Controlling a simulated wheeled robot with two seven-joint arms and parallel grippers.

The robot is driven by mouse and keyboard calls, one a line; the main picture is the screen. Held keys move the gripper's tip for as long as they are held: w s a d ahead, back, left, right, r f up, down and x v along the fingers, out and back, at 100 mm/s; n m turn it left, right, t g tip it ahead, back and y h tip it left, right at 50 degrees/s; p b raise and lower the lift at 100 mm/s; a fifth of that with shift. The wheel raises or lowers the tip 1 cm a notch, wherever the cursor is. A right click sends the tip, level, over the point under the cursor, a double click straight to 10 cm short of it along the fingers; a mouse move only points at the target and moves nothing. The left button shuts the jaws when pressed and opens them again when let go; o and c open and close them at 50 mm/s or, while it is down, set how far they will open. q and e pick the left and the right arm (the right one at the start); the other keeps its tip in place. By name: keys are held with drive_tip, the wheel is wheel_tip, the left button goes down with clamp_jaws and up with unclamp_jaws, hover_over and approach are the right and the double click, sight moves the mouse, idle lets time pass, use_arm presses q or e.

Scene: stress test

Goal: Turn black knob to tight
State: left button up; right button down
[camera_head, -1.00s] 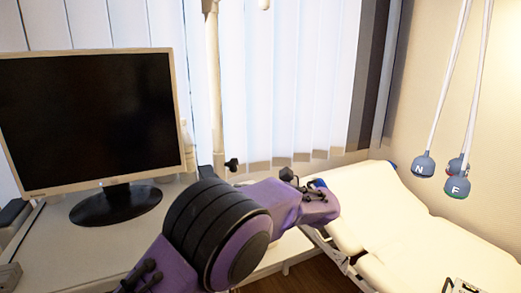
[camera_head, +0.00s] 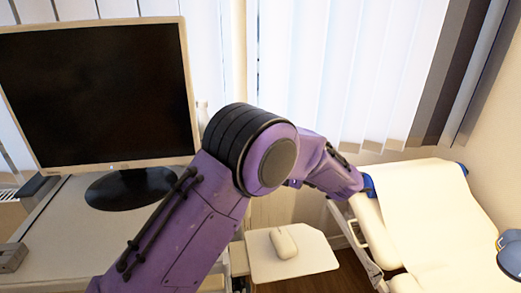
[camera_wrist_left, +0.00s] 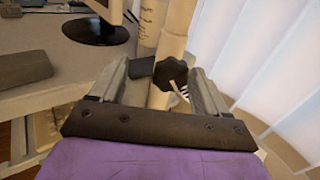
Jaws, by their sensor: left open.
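The black knob (camera_wrist_left: 171,73) is a lobed knob on the side of a beige upright pole (camera_wrist_left: 170,45) in the left wrist view. My left gripper (camera_wrist_left: 160,68) is open and empty, with one finger on each side of the knob in the picture. Contact with the knob cannot be told. In the head view the pole (camera_head: 239,60) stands before the blinds, right of the monitor. There the knob and my left gripper are hidden behind my purple left arm. My right gripper is not in view.
A monitor (camera_head: 95,90) stands on the desk (camera_head: 70,245) at left. A white computer mouse (camera_head: 283,242) lies on a small shelf (camera_head: 310,262). A cream padded couch (camera_head: 440,220) is at right. Vertical blinds (camera_head: 345,70) hang behind.

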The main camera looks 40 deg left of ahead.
use_arm(q)
drive_tip(key=shift+w+a+f, duration=0.15)
drive_tip(key=shift+w+a, duration=0.4)
drive_tip(key=shift+w, duration=0.2)
drive_tip(key=a, duration=0.2)
drive_tip(key=a+f, duration=0.1)
drive_tip(key=shift+s, duration=0.25)
drive_tip(key=c, duration=0.4)
drive_tip(key=shift+s+a, duration=0.15)
drive_tip(key=c, duration=0.5)
drive_tip(key=shift+c, duration=0.6)
drive_tip(key=shift+w+d+r, duration=0.1)
drive_tip(key=shift+w+d, duration=0.1)
drive_tip(key=shift+d, duration=0.35)
drive_tip(key=shift+r, duration=0.1)
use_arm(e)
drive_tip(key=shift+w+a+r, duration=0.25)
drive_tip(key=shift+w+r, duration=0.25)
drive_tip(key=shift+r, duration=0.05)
